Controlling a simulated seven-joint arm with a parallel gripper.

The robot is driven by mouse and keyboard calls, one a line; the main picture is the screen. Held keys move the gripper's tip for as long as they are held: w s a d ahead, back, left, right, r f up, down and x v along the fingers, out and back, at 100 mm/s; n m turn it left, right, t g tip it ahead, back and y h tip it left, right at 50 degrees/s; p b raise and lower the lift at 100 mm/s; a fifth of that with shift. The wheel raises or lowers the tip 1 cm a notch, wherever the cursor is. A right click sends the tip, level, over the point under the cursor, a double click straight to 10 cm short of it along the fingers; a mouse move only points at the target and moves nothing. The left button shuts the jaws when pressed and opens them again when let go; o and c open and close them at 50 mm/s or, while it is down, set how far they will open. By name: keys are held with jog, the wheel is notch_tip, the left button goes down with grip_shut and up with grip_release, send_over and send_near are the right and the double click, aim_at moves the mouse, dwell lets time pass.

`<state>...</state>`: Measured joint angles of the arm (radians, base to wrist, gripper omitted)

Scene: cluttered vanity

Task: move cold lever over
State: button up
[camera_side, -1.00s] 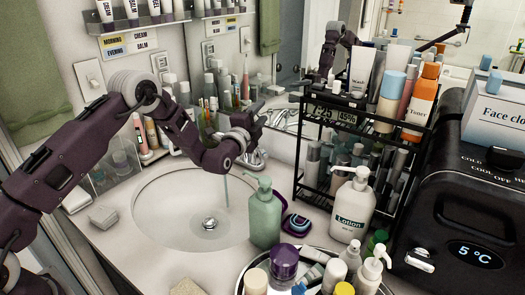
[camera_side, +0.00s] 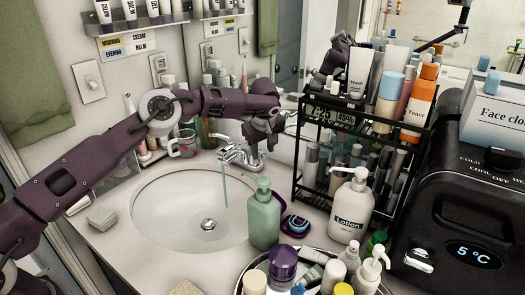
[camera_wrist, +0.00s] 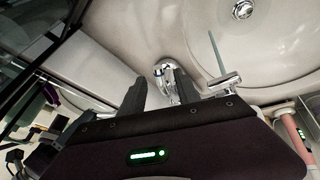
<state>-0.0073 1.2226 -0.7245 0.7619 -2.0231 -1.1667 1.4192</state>
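The chrome faucet (camera_side: 232,154) stands at the back rim of the white sink, with a thin stream of water falling into the basin. My gripper (camera_side: 262,152) is low over the right end of the faucet. In the wrist view my gripper (camera_wrist: 160,92) has two dark fingers spread apart. A rounded chrome faucet part (camera_wrist: 164,70) shows just beyond and between the fingertips. Another chrome part (camera_wrist: 224,80) lies to the right, near the water stream. I cannot tell which part is the cold lever, as the gripper hides some of the faucet. Contact is unclear.
A green pump bottle (camera_side: 264,215) stands at the basin's right front. A black wire rack (camera_side: 345,118) with bottles is close to the right of my gripper. A lotion bottle (camera_side: 352,205) stands before it. A clear cup (camera_side: 183,143) is behind my arm. The sink (camera_side: 160,215) is open.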

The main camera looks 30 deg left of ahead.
jog(key=shift+w+a+f, duration=0.1)
jog(key=shift+w+f, duration=0.1)
jog(key=shift+f, duration=0.3)
grip_shut()
dwell(1.1)
